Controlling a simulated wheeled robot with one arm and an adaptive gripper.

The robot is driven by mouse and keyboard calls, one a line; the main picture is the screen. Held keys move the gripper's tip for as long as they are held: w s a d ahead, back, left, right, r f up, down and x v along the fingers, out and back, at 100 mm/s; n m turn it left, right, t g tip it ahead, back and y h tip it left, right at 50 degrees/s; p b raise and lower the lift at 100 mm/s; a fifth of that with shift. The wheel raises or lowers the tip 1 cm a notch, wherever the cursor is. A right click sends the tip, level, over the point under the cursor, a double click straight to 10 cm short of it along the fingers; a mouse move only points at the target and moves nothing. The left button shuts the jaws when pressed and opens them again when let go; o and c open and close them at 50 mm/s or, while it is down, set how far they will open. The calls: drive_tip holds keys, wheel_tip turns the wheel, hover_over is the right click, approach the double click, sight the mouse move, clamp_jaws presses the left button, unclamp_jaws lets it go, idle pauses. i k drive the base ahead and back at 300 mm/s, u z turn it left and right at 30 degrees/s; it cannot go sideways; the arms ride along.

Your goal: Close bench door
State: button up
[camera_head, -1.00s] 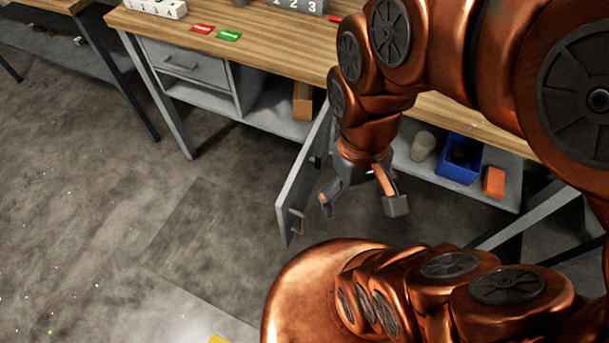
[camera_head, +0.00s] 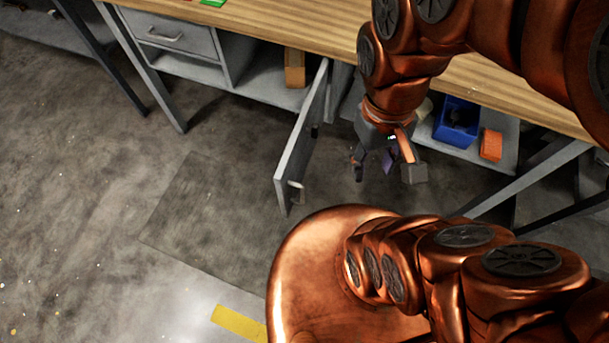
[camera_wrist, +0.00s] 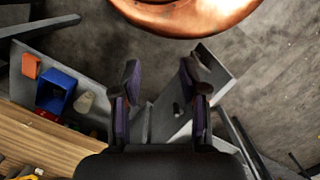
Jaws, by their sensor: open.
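The grey bench door (camera_head: 303,140) stands swung out from the bench front, wide open, with its handle (camera_head: 296,186) near the free edge. My gripper (camera_head: 385,170) is open and empty, to the right of the door and apart from it in the head view. In the wrist view, the fingers of my gripper (camera_wrist: 161,80) are spread. The door (camera_wrist: 217,72) shows there as a grey panel behind and beside the right finger, which hides part of it. I cannot tell the exact gap between finger and door.
The wooden-topped bench (camera_head: 290,25) has a closed drawer (camera_head: 172,36) at left and an open bay holding a brown box (camera_head: 294,68). A blue bin (camera_head: 457,122) and an orange block (camera_head: 491,145) sit on the right shelf. The floor left of the door is clear.

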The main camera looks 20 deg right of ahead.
sight(289, 174)
drive_tip(key=z, duration=0.85)
drive_tip(key=k, duration=1.05)
drive_tip(key=u, duration=1.6)
